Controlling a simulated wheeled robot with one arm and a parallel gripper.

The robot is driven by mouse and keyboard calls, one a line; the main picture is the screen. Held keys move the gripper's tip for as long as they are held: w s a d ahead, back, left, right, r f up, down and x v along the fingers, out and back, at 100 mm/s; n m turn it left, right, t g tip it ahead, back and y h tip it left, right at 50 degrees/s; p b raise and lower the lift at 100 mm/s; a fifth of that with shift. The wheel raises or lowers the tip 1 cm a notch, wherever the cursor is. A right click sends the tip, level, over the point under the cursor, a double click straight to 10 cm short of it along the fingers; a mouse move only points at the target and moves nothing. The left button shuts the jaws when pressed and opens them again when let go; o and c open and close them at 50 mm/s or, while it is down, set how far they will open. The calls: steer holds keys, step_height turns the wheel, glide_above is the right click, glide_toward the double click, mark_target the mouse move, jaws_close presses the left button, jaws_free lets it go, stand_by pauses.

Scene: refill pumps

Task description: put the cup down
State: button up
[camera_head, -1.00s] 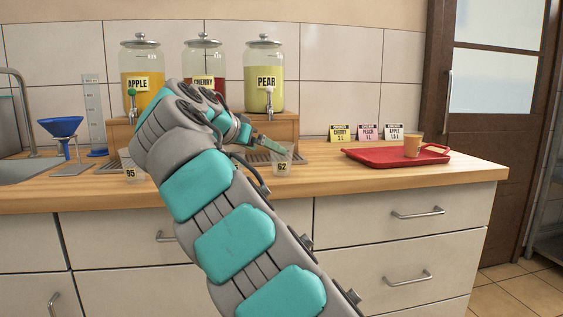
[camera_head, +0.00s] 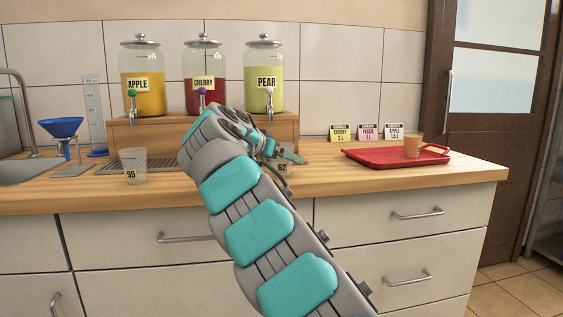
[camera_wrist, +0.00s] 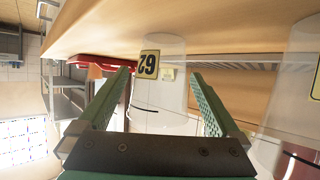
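A clear cup labelled 62 (camera_wrist: 160,112) stands on the wooden counter (camera_head: 230,194); the wrist view shows it upside down. In the head view only its label and a little of its side (camera_head: 283,168) show behind my gripper (camera_head: 293,157). In the wrist view my gripper (camera_wrist: 161,74) has its two green fingers spread, one on each side of this cup. Narrow gaps seem to show between fingers and cup. The cup looks empty and upright.
A cup labelled 95 (camera_head: 134,166) stands to the left. A red tray (camera_head: 375,157) with an orange-filled cup (camera_head: 412,146) is at right. Counter between is clear.

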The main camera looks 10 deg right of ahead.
steer(key=c, duration=1.3)
steer(key=shift+r, duration=0.15)
